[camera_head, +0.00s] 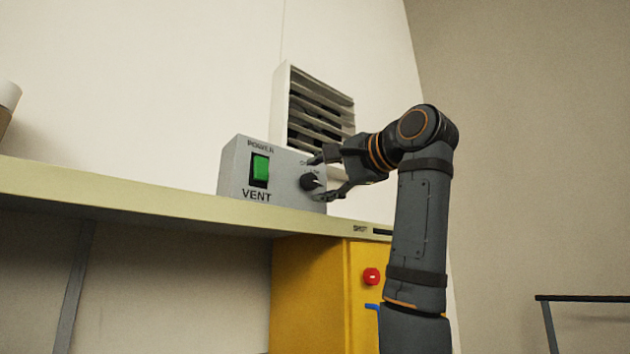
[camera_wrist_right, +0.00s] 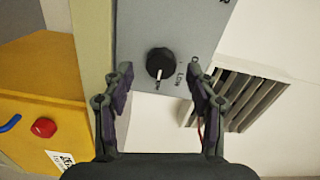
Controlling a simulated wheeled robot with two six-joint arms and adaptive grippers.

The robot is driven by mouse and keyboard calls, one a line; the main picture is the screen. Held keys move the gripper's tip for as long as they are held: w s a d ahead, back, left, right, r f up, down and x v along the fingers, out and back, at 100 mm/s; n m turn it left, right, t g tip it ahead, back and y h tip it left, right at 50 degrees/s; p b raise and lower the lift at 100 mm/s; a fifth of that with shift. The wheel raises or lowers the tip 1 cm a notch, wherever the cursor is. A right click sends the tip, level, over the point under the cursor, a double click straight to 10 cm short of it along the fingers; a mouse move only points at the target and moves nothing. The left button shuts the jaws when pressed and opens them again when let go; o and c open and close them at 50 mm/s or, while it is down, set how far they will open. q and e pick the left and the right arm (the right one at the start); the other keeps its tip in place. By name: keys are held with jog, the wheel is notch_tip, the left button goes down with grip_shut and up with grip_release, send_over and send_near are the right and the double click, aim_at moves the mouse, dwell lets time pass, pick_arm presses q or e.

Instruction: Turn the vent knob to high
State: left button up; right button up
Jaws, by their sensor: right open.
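The grey vent box (camera_head: 237,170) stands on the shelf, with a green power switch (camera_head: 259,171) and the word VENT on its front. Its black vent knob (camera_head: 309,181) is on the right part of the front face. In the right wrist view the knob (camera_wrist_right: 160,63) has a white pointer line, near printed marks including "Low". My right gripper (camera_head: 324,178) is open at the knob. In the wrist view its fingers (camera_wrist_right: 162,90) lie on either side of the knob, with gaps between. Contact is not visible. My left gripper is not in view.
A slatted wall vent (camera_head: 318,112) is behind the box. Below the shelf (camera_head: 130,190) is a yellow cabinet (camera_head: 310,280) with a red button (camera_head: 371,277) and a blue handle. A white and brown object (camera_head: 8,98) stands at the far left of the shelf.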

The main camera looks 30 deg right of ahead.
jog(key=s, duration=1)
jog(key=shift+d, duration=0.45)
